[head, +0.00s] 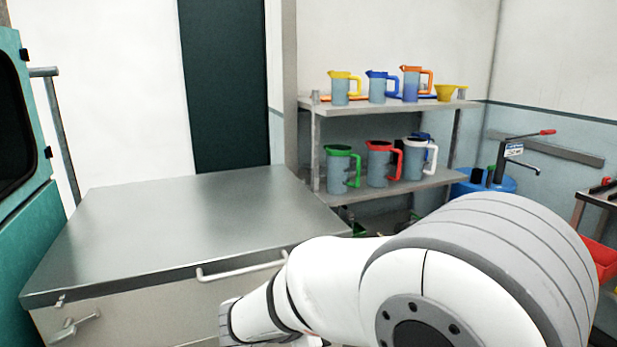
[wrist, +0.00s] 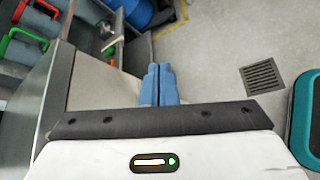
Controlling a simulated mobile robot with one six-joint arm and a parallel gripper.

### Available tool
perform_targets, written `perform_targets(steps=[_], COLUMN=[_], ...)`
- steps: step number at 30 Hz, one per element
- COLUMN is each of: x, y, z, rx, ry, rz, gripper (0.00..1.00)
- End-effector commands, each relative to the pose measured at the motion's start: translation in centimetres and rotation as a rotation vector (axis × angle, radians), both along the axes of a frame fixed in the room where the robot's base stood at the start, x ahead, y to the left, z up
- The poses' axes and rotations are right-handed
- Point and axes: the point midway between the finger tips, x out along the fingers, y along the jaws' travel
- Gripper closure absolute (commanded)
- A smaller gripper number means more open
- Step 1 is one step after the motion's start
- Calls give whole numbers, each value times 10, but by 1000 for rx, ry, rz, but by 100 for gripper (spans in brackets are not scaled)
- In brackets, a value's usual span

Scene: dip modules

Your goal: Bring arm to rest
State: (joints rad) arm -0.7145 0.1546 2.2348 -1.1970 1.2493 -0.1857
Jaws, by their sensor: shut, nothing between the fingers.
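My gripper (wrist: 158,72) shows in the wrist view. Its two blue fingers are together with nothing between them. It points over the grey floor, beside the metal cabinet. In the head view my white and grey arm fills the lower right, bent in front of the metal cabinet (head: 190,215). The gripper itself is hidden or out of frame there.
A shelf rack (head: 390,104) with several coloured-handled jugs stands at the back right. A blue drum (head: 485,186) with a pump stands beside it. A teal machine (head: 25,230) is at the left. The wrist view shows a floor drain (wrist: 262,77) and open floor.

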Motion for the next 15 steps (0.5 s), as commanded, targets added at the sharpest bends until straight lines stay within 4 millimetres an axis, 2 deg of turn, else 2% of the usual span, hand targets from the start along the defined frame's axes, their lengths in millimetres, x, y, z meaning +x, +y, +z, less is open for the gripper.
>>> perform_targets(steps=[1, 3, 6, 10, 15], x=[-16, -41, -78, -119, -147], y=[-34, -67, -97, -113, -113], z=[18, 24, 34, 49, 71], rx=[111, 269, 501, 806, 1138], ry=[5, 8, -16, -90, -222], rz=[-136, -312, -557, -856, -1150], gripper=[100, 100, 100, 100, 100])
